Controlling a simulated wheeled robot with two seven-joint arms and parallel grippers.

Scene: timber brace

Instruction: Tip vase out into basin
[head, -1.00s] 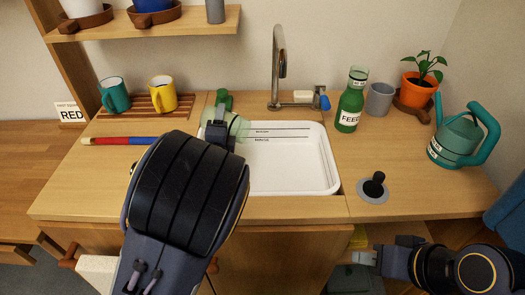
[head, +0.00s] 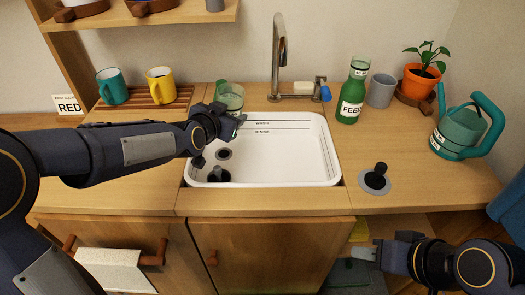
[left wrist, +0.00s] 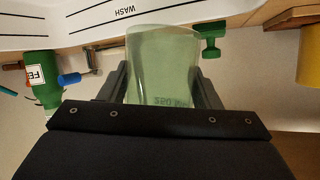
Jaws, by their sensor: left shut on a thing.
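The vase, a pale green see-through vessel (head: 231,98), is at the back left corner of the white basin (head: 290,176). My left gripper (head: 236,122) is shut on it. The left wrist view shows the vase (left wrist: 163,62) between both fingers (left wrist: 160,88), with a volume mark on its wall. It looks about upright in the head view. I cannot tell what is in it. My right gripper (head: 366,254) is low at the right, in front of the counter, away from the vase; its jaws are too small to judge.
A tap (head: 279,60) stands behind the basin. A green bottle (head: 352,92), grey cup (head: 381,91), potted plant (head: 421,84) and teal watering can (head: 459,130) stand to the right. Teal (head: 111,87) and yellow mugs (head: 161,86) sit on a rack at left. A black-knobbed stopper (head: 376,177) is on the counter.

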